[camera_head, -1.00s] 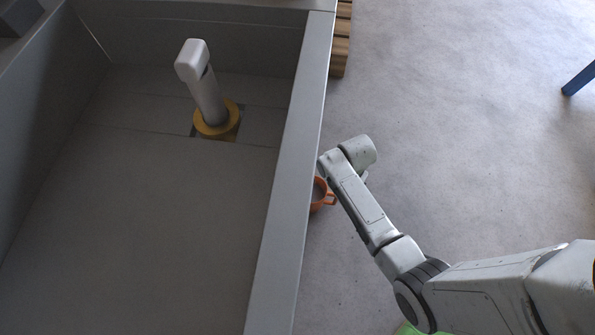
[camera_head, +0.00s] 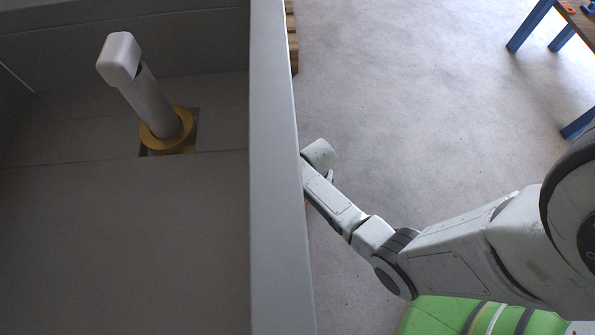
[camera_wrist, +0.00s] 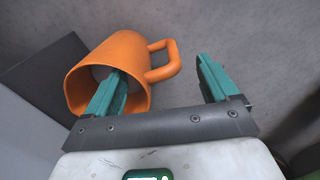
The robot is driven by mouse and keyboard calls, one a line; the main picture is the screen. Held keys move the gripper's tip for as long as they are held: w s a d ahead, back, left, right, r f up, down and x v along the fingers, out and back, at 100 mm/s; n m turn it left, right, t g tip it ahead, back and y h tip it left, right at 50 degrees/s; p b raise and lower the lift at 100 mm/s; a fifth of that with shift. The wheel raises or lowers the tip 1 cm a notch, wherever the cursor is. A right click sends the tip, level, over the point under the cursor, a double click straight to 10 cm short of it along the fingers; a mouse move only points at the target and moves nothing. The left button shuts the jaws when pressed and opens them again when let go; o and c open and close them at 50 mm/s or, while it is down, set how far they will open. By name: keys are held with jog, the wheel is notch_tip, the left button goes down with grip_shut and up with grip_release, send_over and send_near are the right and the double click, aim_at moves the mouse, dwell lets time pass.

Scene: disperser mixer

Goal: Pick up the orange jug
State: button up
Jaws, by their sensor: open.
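The orange jug (camera_wrist: 112,68) lies at the upper left of the wrist view, its open mouth facing me and its loop handle to the right. My gripper (camera_wrist: 160,72) is open with teal fingers. The left finger overlaps the jug's mouth and appears to reach into it. The right finger is to the right of the handle, so the jug's near wall and handle lie between the fingers. Contact cannot be told. In the head view, only a tiny orange speck shows beside my arm; the rest is hidden by the arm and the grey wall.
A grey walled vat (camera_head: 281,180) fills the left of the head view, with a white post (camera_head: 148,100) on a yellow ring inside. Open concrete floor (camera_head: 420,110) lies to the right. A blue-legged table (camera_head: 530,25) stands at the upper right. A wooden pallet (camera_head: 292,40) is at the top.

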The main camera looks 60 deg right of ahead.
notch_tip(320, 180, down, 4)
jog(key=shift+a+r+b, duration=0.1)
jog(key=shift+r+b, duration=0.15)
jog(key=shift+b, duration=0.75)
